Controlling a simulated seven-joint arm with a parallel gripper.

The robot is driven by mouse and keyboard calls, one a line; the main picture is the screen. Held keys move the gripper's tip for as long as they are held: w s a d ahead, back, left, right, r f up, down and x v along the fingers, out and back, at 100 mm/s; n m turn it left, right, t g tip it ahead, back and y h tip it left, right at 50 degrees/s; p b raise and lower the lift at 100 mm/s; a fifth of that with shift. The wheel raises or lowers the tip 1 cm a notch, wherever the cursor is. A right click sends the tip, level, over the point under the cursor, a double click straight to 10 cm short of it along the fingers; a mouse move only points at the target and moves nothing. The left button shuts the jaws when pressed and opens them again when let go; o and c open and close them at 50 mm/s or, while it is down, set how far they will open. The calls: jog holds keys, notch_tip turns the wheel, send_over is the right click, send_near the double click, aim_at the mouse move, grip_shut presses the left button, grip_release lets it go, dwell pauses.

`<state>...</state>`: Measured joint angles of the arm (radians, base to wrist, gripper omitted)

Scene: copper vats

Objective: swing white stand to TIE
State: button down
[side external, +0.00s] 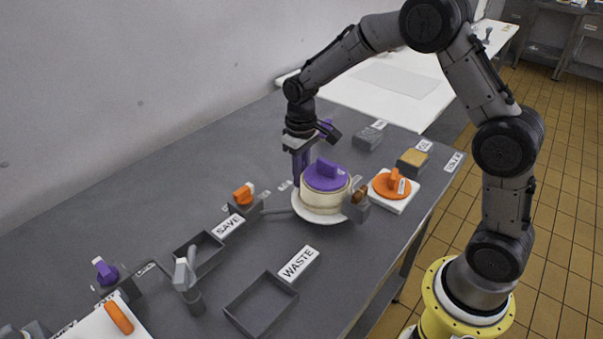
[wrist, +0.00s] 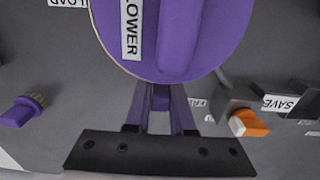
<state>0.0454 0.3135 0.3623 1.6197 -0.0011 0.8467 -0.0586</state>
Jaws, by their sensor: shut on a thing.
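A round white stand (side external: 318,217) carries a cream vat (side external: 324,203) with a purple lid (side external: 327,177). The lid has a raised bar and, in the wrist view, the purple lid (wrist: 205,40) shows a label reading LOWER. My gripper (side external: 301,178) points down at the vat's far left side. What the block joins to is hidden under the lid. I cannot make out a TIE label.
An orange-knobbed white plate (side external: 396,205) lies to the right of the vat. A brown-knobbed grey block (side external: 356,208) stands close by the vat. SAVE (side external: 228,225) and WASTE (side external: 298,263) labels mark open trays at front left. An orange-topped switch (side external: 244,197) stands left of the vat.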

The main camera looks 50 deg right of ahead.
jog(key=shift+w+a+r, duration=0.1)
jog(key=shift+r, duration=0.05)
jog(key=c, duration=0.8)
grip_release()
jog(key=shift+o, duration=0.2)
notch_tip(320, 180, up, 14)
jog(key=s+a+r+t, duration=0.1)
jog(key=s+r+t, duration=0.2)
jog(key=s+r, duration=0.85)
jog(key=s+f+t, duration=0.1)
jog(key=s+f, duration=0.4)
jog(key=s, duration=0.2)
jog(key=s+f+t, duration=0.1)
jog(key=s+f, duration=0.3)
jog(key=s, duration=0.4)
jog(key=shift+s+a+f+t, duration=0.2)
jog(key=shift+a+f+t, duration=0.1)
jog(key=shift+a+f, duration=0.1)
